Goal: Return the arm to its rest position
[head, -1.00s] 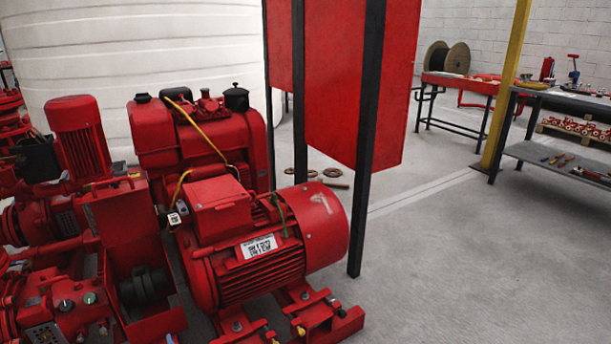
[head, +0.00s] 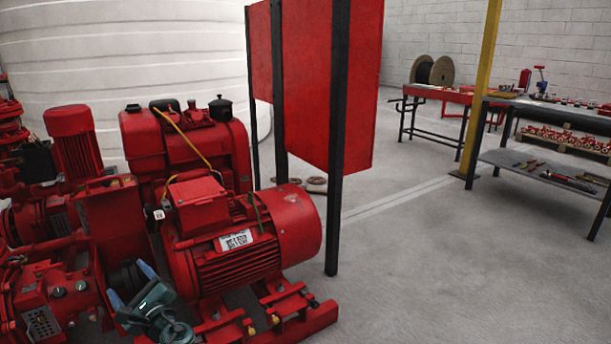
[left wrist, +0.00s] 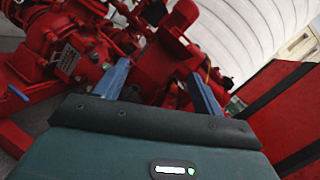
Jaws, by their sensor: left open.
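My left gripper (head: 131,285) shows at the bottom left of the head view, in front of the red pump set and beside the large red motor (head: 250,240). Its two blue-grey fingers are spread apart with nothing between them. In the left wrist view the same open fingers (left wrist: 158,88) point toward red machinery, and the gap between them is empty. I cannot tell from the head view how far the gripper is from the machinery. My right gripper is not in view.
Red panels (head: 340,85) on black posts stand behind the motor. A white tank (head: 110,50) is at the back left. A workbench (head: 545,180) with tools and a red table (head: 440,95) stand at the right. Open grey floor (head: 430,270) lies at the right front.

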